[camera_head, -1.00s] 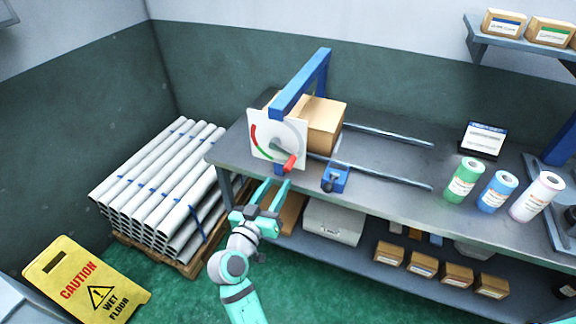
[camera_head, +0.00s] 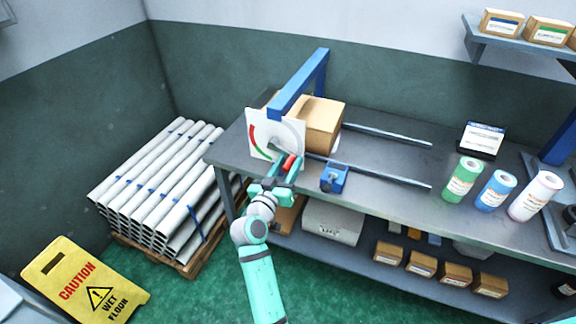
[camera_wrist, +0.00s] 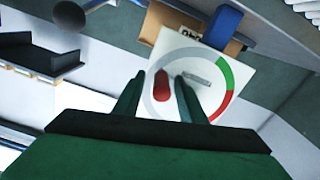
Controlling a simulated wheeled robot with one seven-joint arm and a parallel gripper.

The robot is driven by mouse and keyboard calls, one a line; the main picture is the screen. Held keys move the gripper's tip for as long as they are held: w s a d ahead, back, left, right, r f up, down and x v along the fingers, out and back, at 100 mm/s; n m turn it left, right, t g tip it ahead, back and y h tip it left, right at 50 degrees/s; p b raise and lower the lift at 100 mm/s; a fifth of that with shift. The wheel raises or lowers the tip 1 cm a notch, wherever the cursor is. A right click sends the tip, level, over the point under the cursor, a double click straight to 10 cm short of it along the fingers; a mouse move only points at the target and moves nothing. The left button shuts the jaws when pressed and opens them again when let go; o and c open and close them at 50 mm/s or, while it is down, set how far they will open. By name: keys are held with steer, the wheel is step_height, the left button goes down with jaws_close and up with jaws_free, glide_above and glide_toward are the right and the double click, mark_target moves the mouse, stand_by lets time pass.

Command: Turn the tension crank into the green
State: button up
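The dial plate (camera_head: 258,140), white with a red arc and a green arc, stands on the bench's front left. The tension crank's red handle (camera_head: 290,161) is at the plate's lower right. My gripper (camera_head: 283,172) reaches up to the handle from the front. In the wrist view the red handle (camera_wrist: 161,86) sits between my open fingers (camera_wrist: 158,90), with a visible gap at the left finger; contact at the right finger is unclear. A grey bar (camera_wrist: 197,79) on the dial lies right of the handle, apart from the green arc (camera_wrist: 227,76). My gripper partly hides the dial.
A blue frame (camera_head: 300,85) and a cardboard box (camera_head: 322,125) stand behind the dial. A blue clamp block (camera_head: 334,178) is just right of my gripper. Stacked pipes (camera_head: 160,185) and a yellow caution sign (camera_head: 85,283) are to the left.

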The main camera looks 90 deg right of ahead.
steer(key=shift+w, duration=0.1)
jaws_close()
steer(key=shift+w+f, duration=0.2)
steer(key=shift+w, duration=0.05)
